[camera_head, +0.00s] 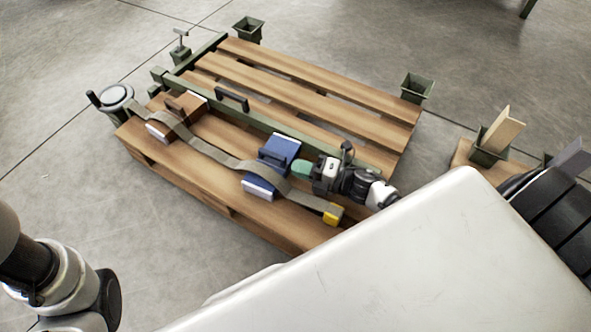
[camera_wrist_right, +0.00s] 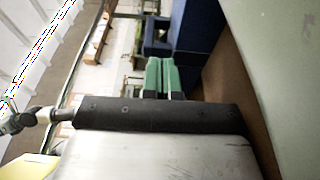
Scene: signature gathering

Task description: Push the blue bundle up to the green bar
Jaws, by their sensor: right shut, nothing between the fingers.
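In the right wrist view, a brown strip separates the blue bundle (camera_wrist_right: 195,28) from a large green surface (camera_wrist_right: 285,60), probably the bar. My right gripper (camera_head: 301,168) is shut and empty beside the bundle's right end; contact is unclear. Its green fingertips (camera_wrist_right: 162,76) are together in the right wrist view. My left arm shows at lower left, its gripper out of view.
A brown bundle (camera_head: 183,108) lies under the same strap (camera_head: 220,155), left of the blue one. The strap runs from a round winch (camera_head: 117,95) to a yellow end piece (camera_head: 333,214). Green corner sockets (camera_head: 417,88) edge the wooden pallet (camera_head: 300,75), whose far half is clear.

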